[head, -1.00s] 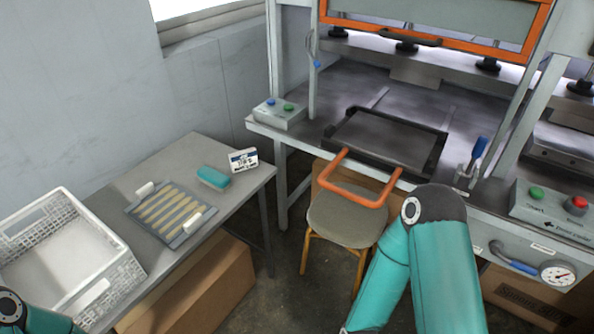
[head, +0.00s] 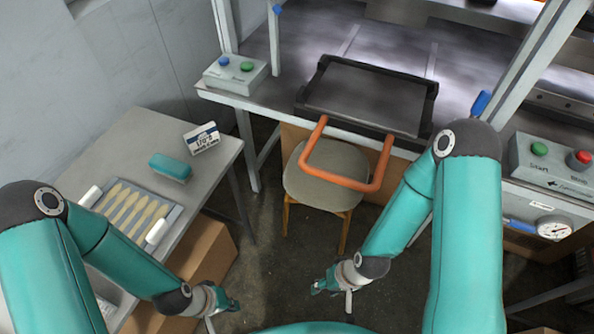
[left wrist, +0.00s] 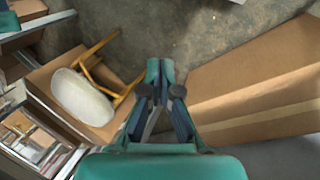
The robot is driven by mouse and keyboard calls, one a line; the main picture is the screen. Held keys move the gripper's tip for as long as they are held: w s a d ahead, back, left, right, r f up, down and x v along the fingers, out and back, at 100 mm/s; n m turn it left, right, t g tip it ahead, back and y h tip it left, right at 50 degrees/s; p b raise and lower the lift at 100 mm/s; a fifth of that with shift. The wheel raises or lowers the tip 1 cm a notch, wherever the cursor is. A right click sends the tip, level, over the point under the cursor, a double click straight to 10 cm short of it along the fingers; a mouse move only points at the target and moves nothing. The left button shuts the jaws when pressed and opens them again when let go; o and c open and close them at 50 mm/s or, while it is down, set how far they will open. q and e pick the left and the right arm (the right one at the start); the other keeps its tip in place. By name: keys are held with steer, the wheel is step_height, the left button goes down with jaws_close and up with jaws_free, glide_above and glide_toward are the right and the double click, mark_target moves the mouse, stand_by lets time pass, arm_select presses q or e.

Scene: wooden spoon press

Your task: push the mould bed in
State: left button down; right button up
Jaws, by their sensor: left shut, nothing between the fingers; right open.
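The mould bed (head: 366,97) is a dark flat tray at the front of the press table, its front edge near the table's front edge. Its orange U-shaped handle (head: 343,181) sticks out over the stool. My left gripper (head: 232,304) is low in front of the side table, shut and empty; the left wrist view (left wrist: 160,64) shows its fingertips together. My right gripper (head: 318,288) is low in front of the stool, open and empty. Neither gripper touches the mould bed or its handle.
A stool (head: 325,176) stands under the handle. The side table (head: 135,133) at left bears a tray of wooden spoons (head: 131,210), a teal brush (head: 170,167) and a small sign (head: 201,138). Cardboard boxes (left wrist: 256,93) lie below. A button box (head: 236,73) sits left of the bed.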

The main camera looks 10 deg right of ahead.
arm_select(q)
steer(key=shift+a, duration=0.1)
steer(key=m+t+h+b, duration=0.7)
steer(key=m+t+b, duration=0.3)
steer(key=m, duration=2)
glide_toward(304, 171)
steer(key=shift+g, duration=0.5)
steer(key=x, duration=0.2)
steer(key=b+x, duration=0.1)
steer(key=x, duration=0.2)
steer(key=b+x, duration=0.1)
steer(key=x, duration=0.1)
steer(key=shift+w+r, duration=0.25)
steer(key=shift+r, duration=0.1)
